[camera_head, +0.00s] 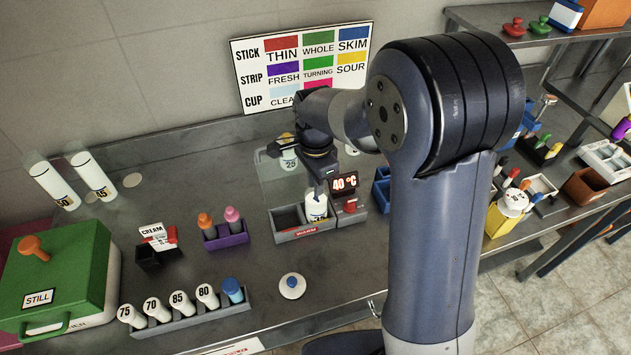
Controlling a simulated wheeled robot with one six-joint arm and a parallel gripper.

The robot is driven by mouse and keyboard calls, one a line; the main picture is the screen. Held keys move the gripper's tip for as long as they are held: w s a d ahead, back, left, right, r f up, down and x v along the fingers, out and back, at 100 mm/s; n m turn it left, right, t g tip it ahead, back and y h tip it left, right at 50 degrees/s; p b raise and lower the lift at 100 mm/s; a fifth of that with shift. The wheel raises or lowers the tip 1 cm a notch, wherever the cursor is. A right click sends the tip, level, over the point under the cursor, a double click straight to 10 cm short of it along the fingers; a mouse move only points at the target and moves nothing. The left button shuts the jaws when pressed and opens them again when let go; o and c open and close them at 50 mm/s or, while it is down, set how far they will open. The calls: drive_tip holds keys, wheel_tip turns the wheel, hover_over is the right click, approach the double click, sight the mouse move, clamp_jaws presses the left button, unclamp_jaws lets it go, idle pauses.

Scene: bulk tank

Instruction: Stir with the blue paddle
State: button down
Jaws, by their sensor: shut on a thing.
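My gripper (319,180) points down over a white bottle (316,207) with a dark label, in the right bay of the grey WARM tray (287,238). It is shut at the bottle's top. What lies between the fingers is hidden, so I cannot tell whether it is a paddle handle or the bottle's neck. A blue-topped piece (232,290) stands at the right end of the grey rack (190,324). I cannot tell whether it is the blue paddle. A purple holder (230,241) carries an orange-topped and a pink-topped piece.
A white disc with a blue knob (292,286) lies in front of the tray. A green STILL box (62,270) fills the left. A small black box (155,256) holds cards. Bare counter lies between the holder and rack.

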drive_tip(key=shift+r+p, duration=2.5)
drive_tip(key=shift+r, duration=2.5)
